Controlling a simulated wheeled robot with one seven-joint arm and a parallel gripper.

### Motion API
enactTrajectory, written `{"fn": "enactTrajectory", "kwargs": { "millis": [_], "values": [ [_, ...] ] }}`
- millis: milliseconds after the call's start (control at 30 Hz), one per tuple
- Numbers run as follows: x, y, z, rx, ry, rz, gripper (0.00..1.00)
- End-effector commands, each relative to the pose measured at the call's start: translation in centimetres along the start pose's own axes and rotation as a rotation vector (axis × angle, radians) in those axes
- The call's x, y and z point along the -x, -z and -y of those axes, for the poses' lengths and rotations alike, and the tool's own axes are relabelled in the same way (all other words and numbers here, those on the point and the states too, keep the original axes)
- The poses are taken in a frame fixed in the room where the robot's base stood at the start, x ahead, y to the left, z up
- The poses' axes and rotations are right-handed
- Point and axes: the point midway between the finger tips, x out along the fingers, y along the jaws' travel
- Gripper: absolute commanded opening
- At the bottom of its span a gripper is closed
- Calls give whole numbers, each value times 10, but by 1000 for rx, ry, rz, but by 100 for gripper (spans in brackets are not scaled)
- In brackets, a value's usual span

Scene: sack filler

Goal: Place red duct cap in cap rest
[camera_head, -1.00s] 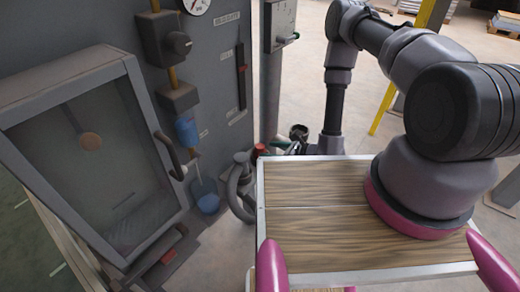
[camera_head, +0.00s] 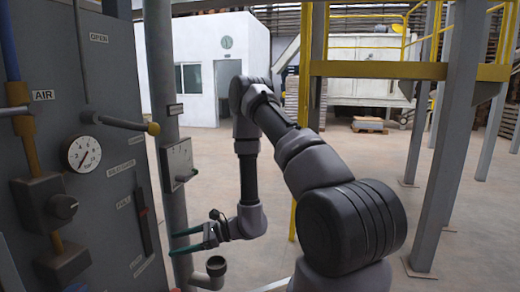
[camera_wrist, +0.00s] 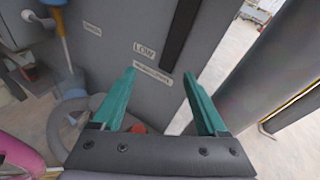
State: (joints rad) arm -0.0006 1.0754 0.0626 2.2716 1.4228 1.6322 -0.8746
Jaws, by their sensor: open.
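My gripper (camera_head: 176,243) is at the lower middle of the head view, its teal fingers spread beside the grey post. In the wrist view my gripper (camera_wrist: 158,73) is open, with nothing between its fingertips. A small red piece, likely the red duct cap (camera_wrist: 137,128), shows low between the fingers, near the left one. It is partly hidden by the gripper body, so its seat cannot be told. I cannot make out the red cap in the head view. No cap rest can be clearly identified in either view.
A grey panel (camera_head: 100,170) with a gauge (camera_head: 84,153) and a protruding lever (camera_head: 125,124) stands left. A grey post (camera_head: 160,100) is close to the gripper. A grey elbow pipe (camera_head: 214,270) sits just below it. Open floor lies beyond.

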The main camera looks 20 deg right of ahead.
Motion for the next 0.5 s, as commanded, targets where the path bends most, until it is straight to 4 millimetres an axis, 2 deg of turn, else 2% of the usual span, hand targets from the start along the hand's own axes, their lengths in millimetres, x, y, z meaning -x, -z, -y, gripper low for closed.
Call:
{"fn": "enactTrajectory", "kwargs": {
  "millis": [33, 200, 400, 500],
  "values": [
    [5, -30, 6, 60, -45, 14, 76],
    [27, -109, 5, 244, -216, 17, 76],
    [66, -181, -9, 477, -393, -58, 76],
    [89, -209, -18, 599, -466, -124, 76]
  ]
}}
